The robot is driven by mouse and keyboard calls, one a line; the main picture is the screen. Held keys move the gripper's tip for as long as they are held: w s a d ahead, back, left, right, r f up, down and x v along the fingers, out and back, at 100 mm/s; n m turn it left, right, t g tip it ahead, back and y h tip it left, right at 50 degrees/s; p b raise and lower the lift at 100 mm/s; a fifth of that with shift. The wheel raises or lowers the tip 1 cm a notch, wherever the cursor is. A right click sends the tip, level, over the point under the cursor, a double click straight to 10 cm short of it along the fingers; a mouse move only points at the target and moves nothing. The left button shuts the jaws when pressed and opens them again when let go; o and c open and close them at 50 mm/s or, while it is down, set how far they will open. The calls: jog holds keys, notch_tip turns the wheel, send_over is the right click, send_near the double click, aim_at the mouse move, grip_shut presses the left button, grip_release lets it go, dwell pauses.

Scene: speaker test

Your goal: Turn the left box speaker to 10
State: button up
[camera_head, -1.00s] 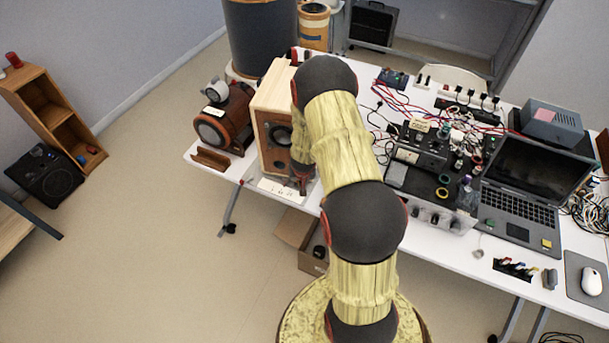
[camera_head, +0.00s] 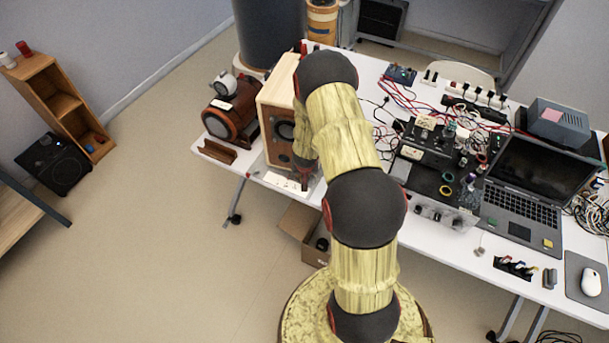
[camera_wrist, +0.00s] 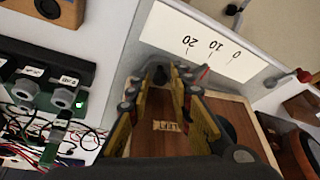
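The left box speaker, a pale wooden box (camera_head: 276,93), stands upright at the table's left part in the head view. In the wrist view its wooden face (camera_wrist: 160,145) carries a small label, apparently reading LEFT. A white scale card (camera_wrist: 205,40) marked 20, 10 and 0 lies by the box; it also shows in the head view (camera_head: 285,183). My gripper (camera_wrist: 168,76) points at the lower front of the box, its two fingers apart. Dark parts and a red strip show at the fingertips. The knob and its pointer cannot be made out clearly.
A reddish-brown round speaker (camera_head: 231,112) stands just left of the box. Electronics with red cables (camera_head: 440,150) and a laptop (camera_head: 520,190) fill the table to the right. An open cardboard box (camera_head: 300,226) sits on the floor below the table edge.

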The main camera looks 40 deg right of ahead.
jog(key=shift+r, duration=0.15)
jog(key=v, duration=1.1)
jog(key=shift+s+r, duration=0.2)
jog(key=shift+r, duration=0.1)
jog(key=shift+a, duration=0.15)
